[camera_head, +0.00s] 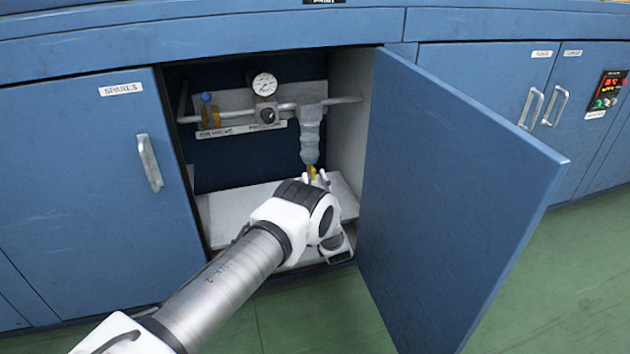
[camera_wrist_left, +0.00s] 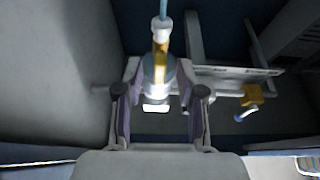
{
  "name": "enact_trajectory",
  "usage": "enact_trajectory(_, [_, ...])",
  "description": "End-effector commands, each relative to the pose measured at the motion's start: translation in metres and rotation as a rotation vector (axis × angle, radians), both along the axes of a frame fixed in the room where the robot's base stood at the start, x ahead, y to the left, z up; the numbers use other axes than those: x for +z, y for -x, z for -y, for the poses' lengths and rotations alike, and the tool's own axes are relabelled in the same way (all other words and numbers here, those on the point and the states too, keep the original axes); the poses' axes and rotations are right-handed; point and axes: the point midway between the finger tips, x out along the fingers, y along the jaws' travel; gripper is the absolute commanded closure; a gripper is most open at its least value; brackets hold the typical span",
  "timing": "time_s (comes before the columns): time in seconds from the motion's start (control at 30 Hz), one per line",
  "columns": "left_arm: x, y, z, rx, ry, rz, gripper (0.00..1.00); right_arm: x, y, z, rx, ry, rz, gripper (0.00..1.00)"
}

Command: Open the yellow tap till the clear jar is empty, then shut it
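The clear jar (camera_head: 310,143) hangs upright under the regulator block inside the open cabinet and looks bluish. I cannot tell its fill level. The yellow tap (camera_head: 311,172) is at the jar's lower end. My left gripper (camera_head: 317,179) is at the tap, its fingers pointing into the cabinet. In the left wrist view, which looks upside down, the tap (camera_wrist_left: 160,66) shows between the spread fingers (camera_wrist_left: 159,75), with the jar (camera_wrist_left: 154,90) behind. The gripper is open; gaps show beside the tap, and contact is unclear. My right gripper is not in view.
A gauge (camera_head: 264,84), a black knob (camera_head: 267,115) and a blue-handled yellow valve (camera_head: 209,112) sit on the pipe to the left. The open blue door (camera_head: 450,200) stands right of my arm. A pale shelf (camera_head: 240,208) lies below.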

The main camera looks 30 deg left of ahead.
Motion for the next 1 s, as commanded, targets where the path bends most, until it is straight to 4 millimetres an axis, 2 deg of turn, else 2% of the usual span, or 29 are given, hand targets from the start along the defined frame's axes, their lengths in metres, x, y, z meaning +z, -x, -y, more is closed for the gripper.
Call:
enact_trajectory(0.17, [-0.009,0.013,0.018,-0.003,-0.001,-0.003,0.61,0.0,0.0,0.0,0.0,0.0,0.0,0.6])
enact_trajectory(0.4, [-0.034,0.05,0.062,-0.004,0.0,-0.005,0.61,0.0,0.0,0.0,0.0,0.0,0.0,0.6])
enact_trajectory(0.53, [-0.042,0.064,0.078,-0.003,-0.001,-0.002,0.61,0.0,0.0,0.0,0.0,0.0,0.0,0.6])
enact_trajectory(0.7, [-0.046,0.071,0.085,-0.001,0.001,-0.001,0.61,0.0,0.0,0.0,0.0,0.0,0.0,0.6])
enact_trajectory(1.0, [-0.046,0.071,0.084,-0.001,0.001,-0.001,0.61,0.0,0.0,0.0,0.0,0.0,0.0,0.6])
